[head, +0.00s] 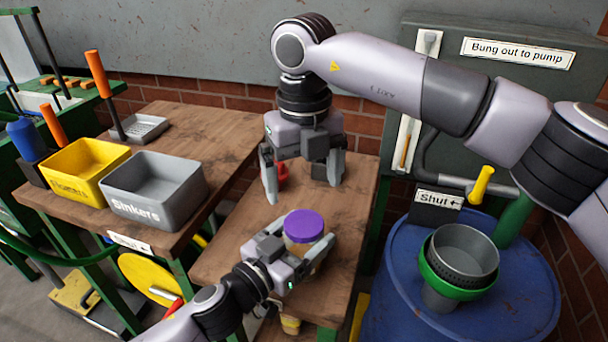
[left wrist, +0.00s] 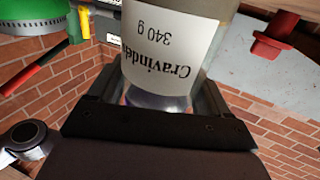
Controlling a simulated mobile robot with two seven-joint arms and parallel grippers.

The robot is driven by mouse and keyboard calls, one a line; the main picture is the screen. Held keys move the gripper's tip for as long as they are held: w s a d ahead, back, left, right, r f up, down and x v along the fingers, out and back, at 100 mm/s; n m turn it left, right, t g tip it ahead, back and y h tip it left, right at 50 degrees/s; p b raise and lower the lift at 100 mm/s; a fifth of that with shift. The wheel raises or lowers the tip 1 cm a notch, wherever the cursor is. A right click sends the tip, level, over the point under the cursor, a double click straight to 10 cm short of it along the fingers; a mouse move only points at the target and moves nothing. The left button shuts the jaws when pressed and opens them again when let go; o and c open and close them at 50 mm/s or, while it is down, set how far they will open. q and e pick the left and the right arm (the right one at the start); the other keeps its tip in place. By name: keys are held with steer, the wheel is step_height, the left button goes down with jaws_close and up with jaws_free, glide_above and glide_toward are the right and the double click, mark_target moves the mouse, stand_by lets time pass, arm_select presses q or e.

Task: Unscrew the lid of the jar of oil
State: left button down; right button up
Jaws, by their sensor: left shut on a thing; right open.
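The jar (head: 304,248) has a purple lid (head: 304,225) and stands upright near the front of the right-hand wooden table. In the left wrist view the jar's white label (left wrist: 172,48) reads "Cravinde…" and "340 g", upside down; the rest is cut off. My left gripper (head: 298,255) is shut around the jar's body from the lower left. My right gripper (head: 302,190) points down, open and empty. It is above and behind the lid, apart from it. The lid's seat on the jar looks closed.
A small red object (head: 282,174) and a dark block stand behind the right gripper's fingers. A yellow bin (head: 84,172) and a grey "Sinkers" bin (head: 153,190) stand on the left table. A blue drum (head: 400,300) with a funnel is at right.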

mark_target(304, 223)
steer(key=m, duration=0.4)
steer(key=shift+m, duration=0.4)
steer(key=m, duration=0.4)
steer(key=shift+m, duration=0.3)
steer(key=m, duration=0.7)
steer(key=shift+m, duration=0.3)
steer(key=shift+f, duration=4)
steer(key=c, duration=1.2)
